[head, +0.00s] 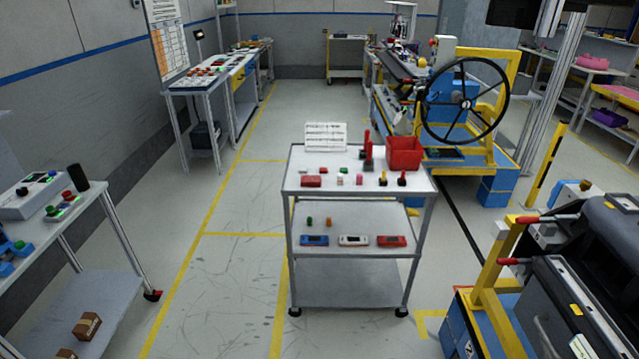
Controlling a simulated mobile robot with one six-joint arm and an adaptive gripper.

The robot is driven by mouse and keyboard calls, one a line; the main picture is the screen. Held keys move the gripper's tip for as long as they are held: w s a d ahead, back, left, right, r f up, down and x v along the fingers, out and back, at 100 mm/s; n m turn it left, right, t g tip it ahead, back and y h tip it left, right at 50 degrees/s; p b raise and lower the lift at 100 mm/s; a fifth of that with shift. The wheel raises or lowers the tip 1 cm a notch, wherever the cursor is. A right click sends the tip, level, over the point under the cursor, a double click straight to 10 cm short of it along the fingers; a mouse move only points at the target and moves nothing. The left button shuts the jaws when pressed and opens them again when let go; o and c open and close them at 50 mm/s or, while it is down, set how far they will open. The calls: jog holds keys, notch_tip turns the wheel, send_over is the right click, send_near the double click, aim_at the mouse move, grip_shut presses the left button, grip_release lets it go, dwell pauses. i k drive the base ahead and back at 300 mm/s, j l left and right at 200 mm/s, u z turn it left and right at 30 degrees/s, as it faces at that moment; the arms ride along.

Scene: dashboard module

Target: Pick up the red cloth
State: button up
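A small flat red piece (312,181) lies at the front left of the top shelf of a grey cart (300,188) in the middle of the head view. It may be the red cloth, but it is too small to tell. A red bin (403,154) stands at the back right of the same shelf, with something pale showing at its top. An upright red item (367,146) stands beside the bin. My gripper is not in view.
Several small coloured parts and a white sheet (325,136) are on the cart top. The middle shelf holds blue, white and red devices. A bench (95,205) stands left and a yellow-framed machine (490,285) right. Floor left of the cart is clear.

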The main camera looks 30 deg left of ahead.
aim_at(309, 181)
jog(key=i+j+u, duration=0.1)
jog(key=i+j, duration=0.6)
jog(key=j, duration=0.35)
jog(key=i+j+u, duration=0.1)
jog(key=i+j, duration=0.65)
jog(key=j, duration=0.2)
jog(key=i+j+u, duration=0.1)
jog(key=i+j, duration=0.65)
jog(key=j, duration=0.2)
